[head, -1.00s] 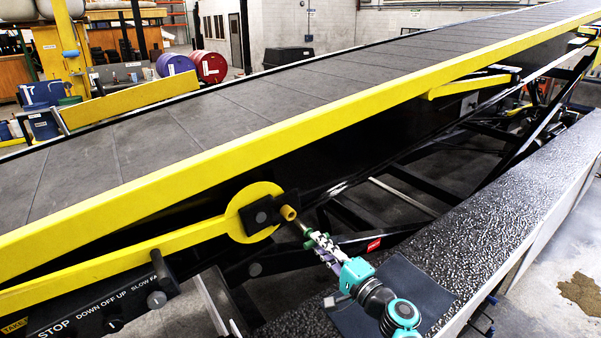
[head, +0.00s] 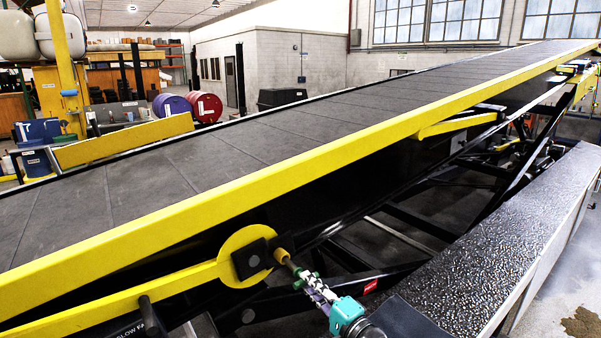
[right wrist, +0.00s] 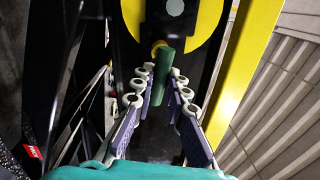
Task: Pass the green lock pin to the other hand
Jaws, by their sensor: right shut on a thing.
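The green lock pin (right wrist: 161,82) shows in the right wrist view as a green bar between the fingertips of my right gripper (right wrist: 158,78). My right gripper, also in the head view (head: 302,280), is shut on it. The far end of the pin meets or overlaps a brass-coloured collar (head: 281,256); I cannot tell whether it sits inside. The collar stands out beside a black block on a round yellow plate (head: 233,270). In the head view the fingers hide most of the pin. My left gripper is not in view.
The conveyor belt (head: 250,135) with its yellow side rail (head: 330,160) rises to the right behind the gripper. A black textured ledge (head: 500,230) runs along the right. Dark frame bars (head: 400,228) lie under the belt. Drums (head: 206,108) stand far back.

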